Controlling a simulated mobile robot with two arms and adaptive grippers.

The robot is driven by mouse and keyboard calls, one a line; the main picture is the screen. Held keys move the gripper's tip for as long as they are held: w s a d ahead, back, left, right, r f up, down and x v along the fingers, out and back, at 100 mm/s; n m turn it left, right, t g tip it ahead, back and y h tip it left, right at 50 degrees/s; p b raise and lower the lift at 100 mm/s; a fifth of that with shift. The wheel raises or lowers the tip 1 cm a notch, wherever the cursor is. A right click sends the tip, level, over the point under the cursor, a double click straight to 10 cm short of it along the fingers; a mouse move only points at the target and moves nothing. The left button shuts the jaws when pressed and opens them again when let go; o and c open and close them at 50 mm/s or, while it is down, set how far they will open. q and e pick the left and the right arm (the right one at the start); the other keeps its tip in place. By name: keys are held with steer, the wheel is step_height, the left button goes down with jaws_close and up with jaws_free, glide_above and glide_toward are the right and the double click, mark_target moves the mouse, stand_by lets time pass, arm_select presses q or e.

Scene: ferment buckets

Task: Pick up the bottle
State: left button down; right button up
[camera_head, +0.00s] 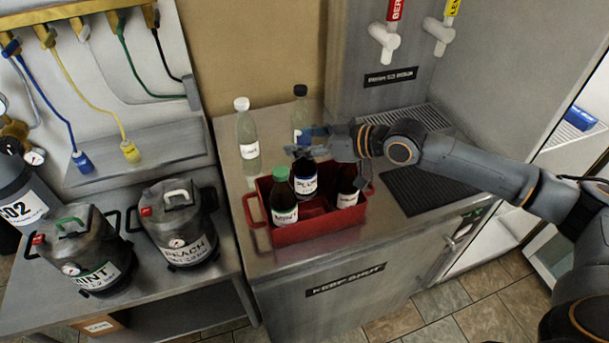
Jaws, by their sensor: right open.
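My right gripper (304,142) reaches in from the right, open, above the back of the red crate. A clear bottle with a black cap (300,108) stands on the counter behind the crate, partly hidden by the gripper; I cannot tell whether they touch. A clear bottle with a white cap (246,129) stands to its left. In the crate are a dark bottle with a green cap and MINT label (284,201), a dark bottle labelled PLUM (305,181), and a third dark bottle (348,187). The tops of the latter two are near or behind the gripper. My left gripper is not in view.
The red crate (306,236) sits on a metal counter (226,153). A dark ribbed mat (416,190) lies to its right, below my arm. White taps (385,42) hang above. Two kegs, MINT (80,257) and PEACH (178,228), stand on a lower table at left.

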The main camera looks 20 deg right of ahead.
jaws_close()
steer(key=shift+r, duration=0.1)
